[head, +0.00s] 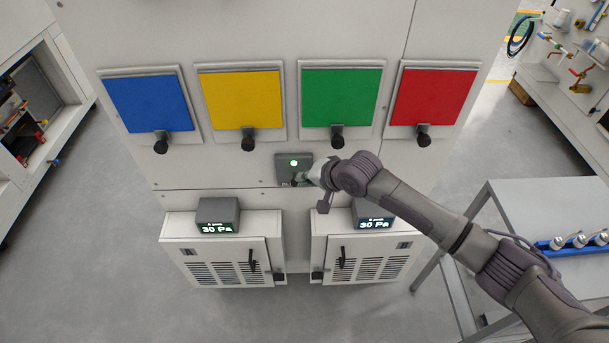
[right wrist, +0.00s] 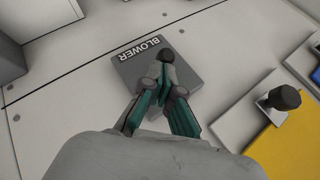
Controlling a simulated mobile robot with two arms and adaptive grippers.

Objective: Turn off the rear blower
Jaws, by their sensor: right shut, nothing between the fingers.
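In the right wrist view the box (right wrist: 132,70) carries the word BLOWER. A small dark rounded part (right wrist: 164,46), which looks like its switch, stands just past my fingertips; contact with it is unclear. My right gripper (head: 302,178) is shut and empty in front of the box's lower right part. It also shows in the right wrist view (right wrist: 164,74), covering part of the box. My left gripper is out of view.
Blue, yellow (head: 243,98), green and red plates with black knobs sit above the box. Two white vented cabinets (head: 222,250) with 30 Pa displays (head: 217,217) stand below. A grey table (head: 535,205) is at the right. Open floor lies at the left.

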